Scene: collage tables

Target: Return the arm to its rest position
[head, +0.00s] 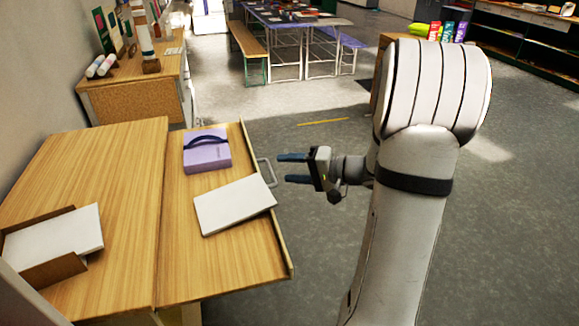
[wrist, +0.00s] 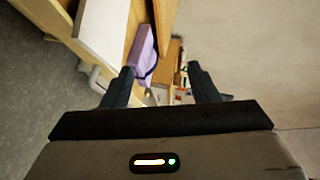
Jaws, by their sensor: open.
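My gripper (head: 293,168) is open and empty, with its two dark fingers pointing left. In the head view it hangs just right of the wooden desk's open drawer, apart from it. In the wrist view the fingers of my gripper (wrist: 163,88) are spread, with nothing held between them; the purple box and other things show beyond. My arm (head: 405,220) stands upright on the right side of the head view, with its forearm reaching left.
A wooden desk (head: 90,190) has its drawer (head: 235,260) pulled out, with a metal handle (head: 267,172) near my gripper. The drawer holds a purple box (head: 207,155) and a white pad (head: 235,204). Open grey floor (head: 500,230) lies right of my arm.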

